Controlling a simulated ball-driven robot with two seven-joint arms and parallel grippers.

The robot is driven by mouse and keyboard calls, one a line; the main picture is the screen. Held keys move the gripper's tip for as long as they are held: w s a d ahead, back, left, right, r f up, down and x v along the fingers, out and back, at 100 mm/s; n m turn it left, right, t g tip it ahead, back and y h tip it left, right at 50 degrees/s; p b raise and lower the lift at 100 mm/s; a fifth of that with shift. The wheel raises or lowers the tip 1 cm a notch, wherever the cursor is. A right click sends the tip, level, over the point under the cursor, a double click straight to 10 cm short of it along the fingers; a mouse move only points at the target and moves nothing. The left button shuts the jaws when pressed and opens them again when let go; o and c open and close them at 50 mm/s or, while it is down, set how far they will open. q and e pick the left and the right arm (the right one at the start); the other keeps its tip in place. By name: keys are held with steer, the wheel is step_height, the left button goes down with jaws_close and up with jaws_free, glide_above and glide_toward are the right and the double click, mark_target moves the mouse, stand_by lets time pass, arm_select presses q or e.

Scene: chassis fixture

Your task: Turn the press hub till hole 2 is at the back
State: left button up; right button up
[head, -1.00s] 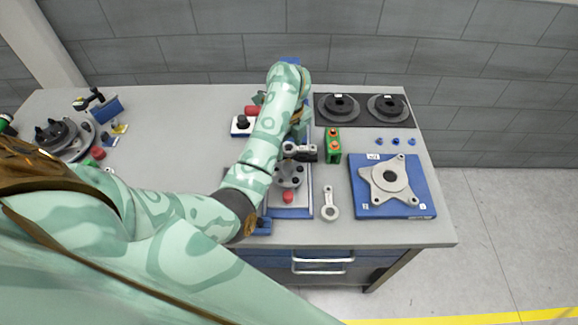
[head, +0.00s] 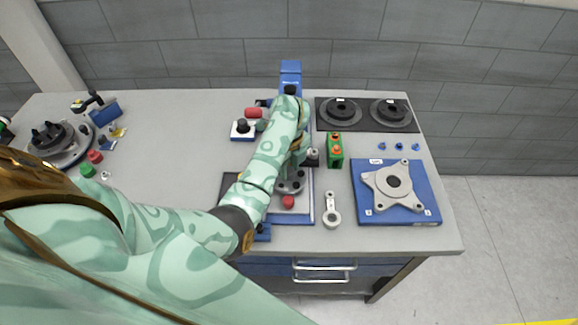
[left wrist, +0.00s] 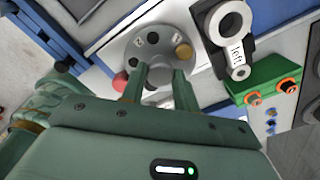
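The press hub (left wrist: 152,52) is a grey disc with dark round holes and a gold-coloured pin (left wrist: 183,50) in the left wrist view. Small marks beside the holes are too small to read surely. In the head view the hub (head: 291,186) is partly hidden by my left arm. My left gripper (left wrist: 160,75) points at the hub's near side, its two fingers apart with grey hub surface between them. Contact with the hub is unclear. A red knob (left wrist: 120,82) is beside the left finger; it also shows in the head view (head: 288,202). My right gripper is not in view.
A black-and-grey part marked "left" (left wrist: 237,57) and a green block with orange knobs (left wrist: 265,88) stand close to the hub. In the head view a grey link (head: 331,212) and a blue plate with a grey flange (head: 425,212) lie to the right.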

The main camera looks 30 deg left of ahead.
arm_select(q)
steer(key=shift+m, duration=0.3)
steer(key=m+p, duration=0.1)
steer(key=m, duration=0.1)
steer(key=shift+m, duration=0.3)
steer(key=m+p, duration=0.1)
steer(key=m, duration=0.2)
steer(key=shift+r+m, duration=0.1)
steer(key=shift+m, duration=0.3)
steer(key=m+p, duration=0.1)
steer(key=m, duration=0.3)
steer(key=shift+p, duration=0.4)
steer(key=shift+m+p, duration=0.45)
steer(key=shift+m, duration=1.05)
steer(key=o, duration=1)
